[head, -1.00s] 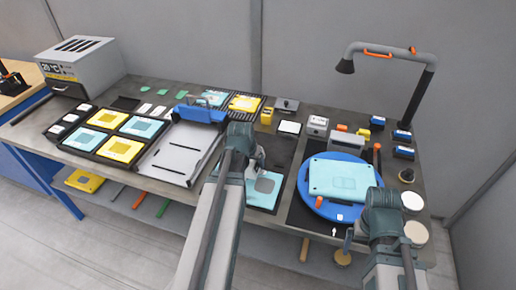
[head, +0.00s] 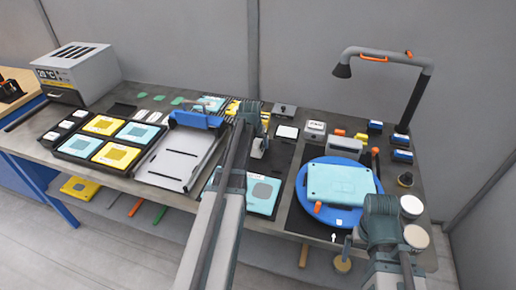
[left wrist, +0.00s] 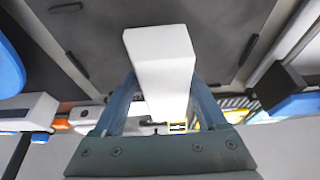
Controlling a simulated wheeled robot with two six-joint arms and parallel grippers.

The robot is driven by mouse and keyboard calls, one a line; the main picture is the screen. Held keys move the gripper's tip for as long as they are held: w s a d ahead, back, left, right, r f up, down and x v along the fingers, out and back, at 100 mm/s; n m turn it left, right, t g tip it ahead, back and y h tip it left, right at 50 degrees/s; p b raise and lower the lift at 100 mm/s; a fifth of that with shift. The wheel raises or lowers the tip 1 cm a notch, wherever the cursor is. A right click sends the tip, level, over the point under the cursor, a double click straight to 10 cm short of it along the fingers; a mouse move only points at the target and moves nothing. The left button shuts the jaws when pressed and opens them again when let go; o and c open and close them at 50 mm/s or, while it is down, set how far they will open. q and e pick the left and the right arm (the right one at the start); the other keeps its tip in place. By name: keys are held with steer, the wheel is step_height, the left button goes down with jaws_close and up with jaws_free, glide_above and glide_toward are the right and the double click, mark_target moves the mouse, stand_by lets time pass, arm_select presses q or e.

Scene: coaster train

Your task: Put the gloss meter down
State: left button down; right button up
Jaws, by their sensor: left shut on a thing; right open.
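My left gripper (head: 256,128) is shut on a pale grey-white block, which I take to be the gloss meter (head: 258,149). The block also shows in the left wrist view (left wrist: 160,62), gripped between both fingers (left wrist: 164,105) and jutting out past them. It is over a dark mat (left wrist: 225,40); I cannot tell whether it touches the mat. A teal panel (head: 262,192) with a grey square patch lies nearer to me, partly hidden by my left arm. My right gripper (head: 380,203) is open beside the turntable; its fingers are mostly hidden.
Left are a grey tray with a blue bar (head: 180,160) and a rack of yellow and teal panels (head: 75,145). A lamp (head: 410,100) stands back right. Small boxes line the bench's back.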

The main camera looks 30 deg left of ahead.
arm_select(q)
steer(key=shift+w+a, duration=0.1)
steer(key=shift+w, duration=0.1)
steer(key=b+x, duration=0.4)
steer(key=shift+s+f, duration=0.1)
steer(key=shift+s, duration=0.2)
jaws_free()
steer(key=p+v, duration=1.1)
steer(key=v, duration=0.1)
steer(key=shift+s, duration=0.15)
